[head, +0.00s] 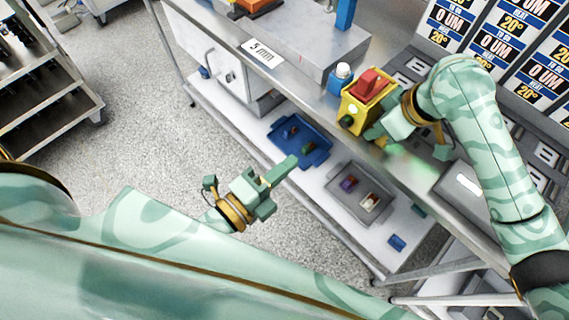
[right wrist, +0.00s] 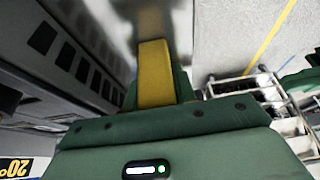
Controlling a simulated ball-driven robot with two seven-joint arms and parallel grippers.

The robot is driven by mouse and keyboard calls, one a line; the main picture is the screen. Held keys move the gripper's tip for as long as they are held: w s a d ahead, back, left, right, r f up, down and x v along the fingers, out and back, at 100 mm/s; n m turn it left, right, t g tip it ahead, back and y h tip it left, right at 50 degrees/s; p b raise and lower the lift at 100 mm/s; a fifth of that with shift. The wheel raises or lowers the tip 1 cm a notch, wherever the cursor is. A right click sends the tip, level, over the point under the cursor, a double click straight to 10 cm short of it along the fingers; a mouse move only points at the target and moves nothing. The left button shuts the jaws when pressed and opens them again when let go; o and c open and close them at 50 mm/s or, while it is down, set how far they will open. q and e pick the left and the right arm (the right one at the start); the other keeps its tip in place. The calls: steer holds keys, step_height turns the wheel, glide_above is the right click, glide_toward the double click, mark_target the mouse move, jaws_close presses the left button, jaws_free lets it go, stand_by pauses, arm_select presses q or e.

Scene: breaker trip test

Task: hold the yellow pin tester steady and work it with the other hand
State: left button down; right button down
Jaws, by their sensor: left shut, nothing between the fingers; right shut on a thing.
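The yellow pin tester (head: 353,112) is a yellow box with a red rocker (head: 369,84) on top, near the front edge of the steel bench. A small light spot shows on its front. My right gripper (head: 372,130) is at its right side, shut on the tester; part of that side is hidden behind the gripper. In the right wrist view a yellow part (right wrist: 154,75) shows at the fingers of my right gripper. My left gripper (head: 282,176) is shut and empty, out in front of the bench, lower left of the tester and apart from it.
A white-capped blue bottle (head: 340,78) stands just left of the tester. A blue tray (head: 316,155) and a grey tray (head: 376,209) with small parts sit on the shelf below. A grey block (head: 262,52) with a "5 mm" label is on the bench at left.

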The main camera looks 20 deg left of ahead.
steer(key=c, duration=1)
jaws_free()
steer(key=shift+c, duration=0.2)
steer(key=shift+r, duration=0.1)
